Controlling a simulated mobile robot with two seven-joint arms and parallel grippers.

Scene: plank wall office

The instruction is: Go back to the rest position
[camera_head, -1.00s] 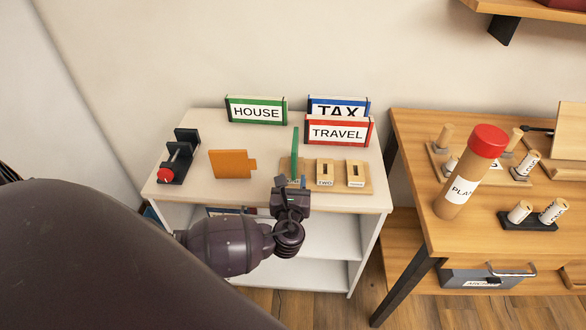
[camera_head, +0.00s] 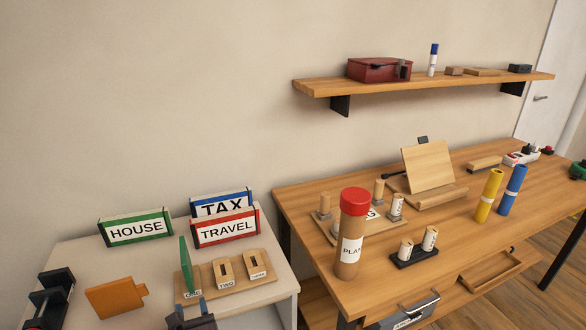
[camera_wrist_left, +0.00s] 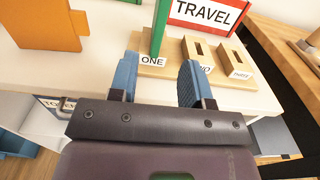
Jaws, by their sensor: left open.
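My left gripper (camera_head: 192,319) shows only at the bottom edge of the head view, in front of the wooden slotted holder (camera_head: 238,284) on the white cabinet. In the left wrist view the left gripper (camera_wrist_left: 158,82) has its two blue fingers apart with nothing between them. A thin green piece (camera_head: 187,265) stands upright in the holder at the slot labelled ONE. It shows beyond the fingers in the left wrist view (camera_wrist_left: 158,28), clear of them. My right gripper is in neither view.
An orange piece (camera_head: 116,297) and HOUSE (camera_head: 137,228), TAX (camera_head: 221,204) and TRAVEL (camera_head: 226,229) signs stand on the white cabinet (camera_head: 277,299). A wooden desk (camera_head: 445,262) to the right carries a red-capped tube (camera_head: 350,240). A shelf (camera_head: 440,83) hangs above it.

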